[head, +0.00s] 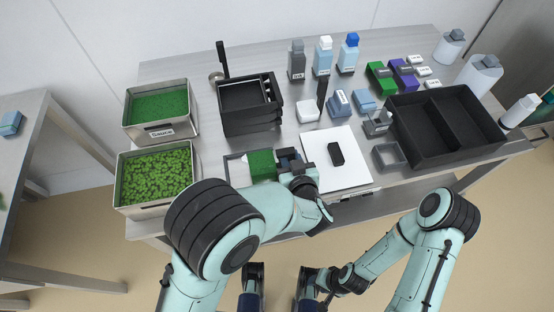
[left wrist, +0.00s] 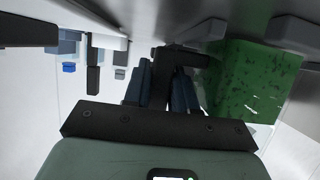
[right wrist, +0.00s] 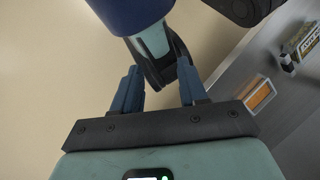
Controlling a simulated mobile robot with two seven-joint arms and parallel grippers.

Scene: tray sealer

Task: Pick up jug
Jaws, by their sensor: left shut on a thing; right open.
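The jug (head: 262,166) is a green, box-shaped vessel near the front edge of the steel table, between the sauce bins and the white board. In the left wrist view the jug's green body (left wrist: 250,80) is at the right, with a dark handle reaching left from it. My left gripper (head: 288,158) is at the jug's right side, its blue fingers shut on the handle; the left wrist view shows the closed fingers (left wrist: 178,85). My forearm hides part of the jug's front. My right gripper (head: 318,284) is open and empty, low in front of the table; its parted fingers (right wrist: 160,90) show over the floor.
A white board (head: 348,176) with a black block (head: 336,153) lies right of my left gripper. Sauce bins (head: 160,132) stand at the left, black stacked trays (head: 250,122) behind. A black divided tray (head: 402,136) and several bottles fill the right and back.

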